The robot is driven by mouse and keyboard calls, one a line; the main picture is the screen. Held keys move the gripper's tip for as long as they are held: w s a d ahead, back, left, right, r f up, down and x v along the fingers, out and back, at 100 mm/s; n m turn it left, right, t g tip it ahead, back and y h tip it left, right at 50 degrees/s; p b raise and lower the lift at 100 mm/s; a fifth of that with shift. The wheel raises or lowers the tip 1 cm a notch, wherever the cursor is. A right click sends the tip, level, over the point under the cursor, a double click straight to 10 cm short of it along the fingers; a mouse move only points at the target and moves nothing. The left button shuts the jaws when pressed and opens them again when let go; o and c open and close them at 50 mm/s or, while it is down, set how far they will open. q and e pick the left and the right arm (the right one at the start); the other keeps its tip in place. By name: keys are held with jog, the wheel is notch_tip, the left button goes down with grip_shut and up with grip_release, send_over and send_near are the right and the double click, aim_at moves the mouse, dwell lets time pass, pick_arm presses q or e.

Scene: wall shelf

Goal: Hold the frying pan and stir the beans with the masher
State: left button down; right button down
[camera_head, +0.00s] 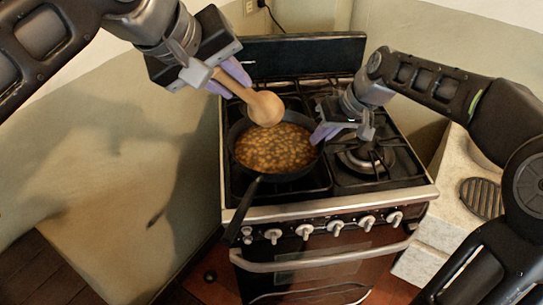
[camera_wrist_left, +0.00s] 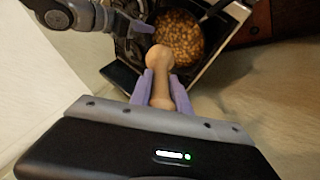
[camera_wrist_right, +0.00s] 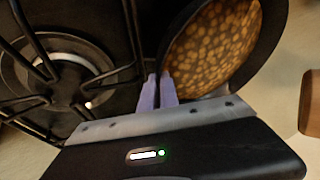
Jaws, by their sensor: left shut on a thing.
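The black frying pan (camera_head: 233,146) full of beans (camera_head: 275,149) sits on the left front of the stove, its handle (camera_head: 240,212) pointing toward me. My left gripper (camera_head: 229,76) is shut on the wooden masher (camera_head: 265,107), whose rounded end hangs above the pan's far part. The masher also shows between the fingers in the left wrist view (camera_wrist_left: 159,62). My right gripper (camera_head: 324,132) is at the pan's right rim. In the right wrist view its fingers (camera_wrist_right: 158,90) are close together with the rim (camera_wrist_right: 163,62) between them.
The stove (camera_head: 330,205) has a bare burner (camera_head: 362,158) right of the pan, below my right gripper. Knobs (camera_head: 304,231) and an oven handle line its front. A raised back panel (camera_head: 300,56) stands behind. A pale counter block (camera_head: 455,190) is to the right.

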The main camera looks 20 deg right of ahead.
jog(key=shift+f, duration=0.1)
dwell(0.3)
jog(key=c, duration=1.5)
grip_release()
jog(key=shift+c, duration=0.2)
jog(key=v, duration=1.2)
